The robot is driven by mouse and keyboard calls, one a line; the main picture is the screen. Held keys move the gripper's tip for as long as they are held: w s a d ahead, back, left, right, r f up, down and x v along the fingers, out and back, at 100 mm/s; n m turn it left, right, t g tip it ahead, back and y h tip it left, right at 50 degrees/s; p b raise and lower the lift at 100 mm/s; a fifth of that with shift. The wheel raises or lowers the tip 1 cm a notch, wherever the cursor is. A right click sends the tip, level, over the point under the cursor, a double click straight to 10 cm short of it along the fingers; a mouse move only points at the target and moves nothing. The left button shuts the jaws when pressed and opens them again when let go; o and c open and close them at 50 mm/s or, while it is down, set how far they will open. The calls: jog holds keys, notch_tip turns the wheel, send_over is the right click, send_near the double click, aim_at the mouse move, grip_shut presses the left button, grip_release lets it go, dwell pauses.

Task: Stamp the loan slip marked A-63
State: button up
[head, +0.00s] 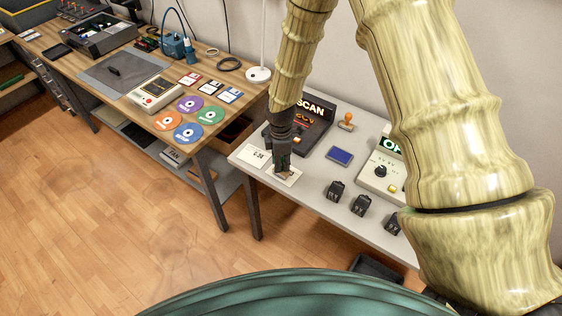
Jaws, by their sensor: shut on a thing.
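A white slip (294,180) lies on the grey table, under my gripper, and its marking is hidden. My gripper (284,168) points down over this slip, shut on a small brownish thing that it mostly hides; I cannot tell what it is or whether it touches the slip. A second white slip (254,158) lies just left of it, with a marking that looks like C-28. A stamp with an orange knob (346,121) stands upright at the back of the table. A blue ink pad (341,156) lies between that stamp and my gripper.
A dark device marked SCAN (312,112) stands behind my gripper. A pale device with a green sign (384,172) and several black blocks (361,205) are to the right. The wooden bench (205,88) at left holds discs, floppy disks and tools.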

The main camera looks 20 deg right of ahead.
jog(key=shift+f, duration=0.55)
dwell(1.9)
jog(key=shift+r+p, duration=2.35)
jog(key=shift+r, duration=1.2)
jog(key=shift+f, duration=0.1)
